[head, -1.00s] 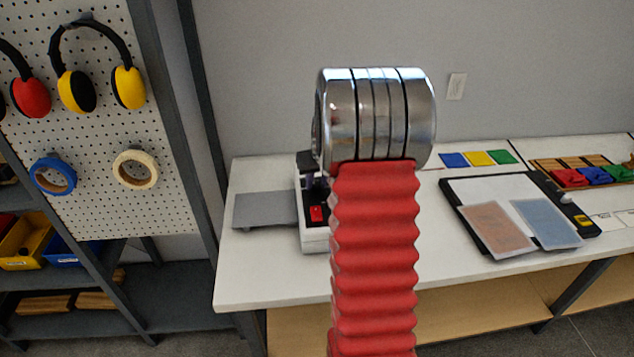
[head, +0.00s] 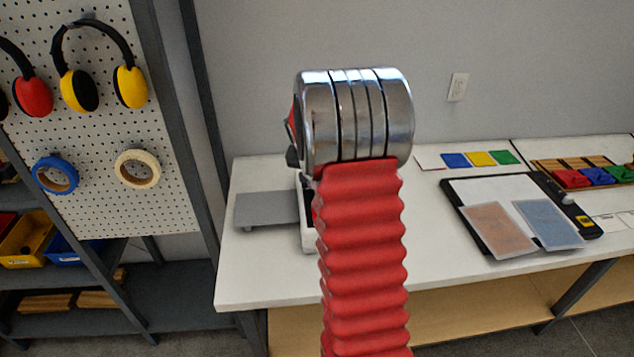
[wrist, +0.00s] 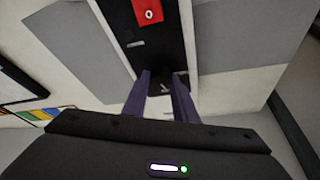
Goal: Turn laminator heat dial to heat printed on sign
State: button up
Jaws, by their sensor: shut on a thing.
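The laminator (wrist: 110,25) shows in the wrist view as a white body with a black panel, a red switch (wrist: 148,12) marked O and grey trays to both sides. My gripper (wrist: 163,78) has its two purple fingers shut on a dark dial at the panel's near end. The dial is mostly hidden between the fingers, and its setting cannot be read. In the head view the laminator (head: 307,238) stands on the table's left part, largely covered by my arm. My gripper is hidden there. I cannot make out a heat sign.
The laminator's grey tray (head: 266,209) reaches left on the white table (head: 270,285). A black board (head: 475,225) with sheets lies to the right. Colour cards (head: 480,158) and a wooden tray (head: 560,163) are behind. A pegboard (head: 110,200) with ear muffs stands left.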

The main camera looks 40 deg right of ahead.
jog(key=shift+w+a+f+m+g, duration=0.1)
jog(key=shift+m+g, duration=0.25)
jog(key=shift+m, duration=0.65)
jog(key=shift+w+a+m+g, duration=0.1)
jog(key=shift+m+g, duration=0.25)
jog(key=shift+m, duration=0.65)
jog(key=o, duration=1)
jog(key=v, duration=1.3)
jog(key=shift+a+r, duration=0.3)
jog(key=shift+a, duration=0.05)
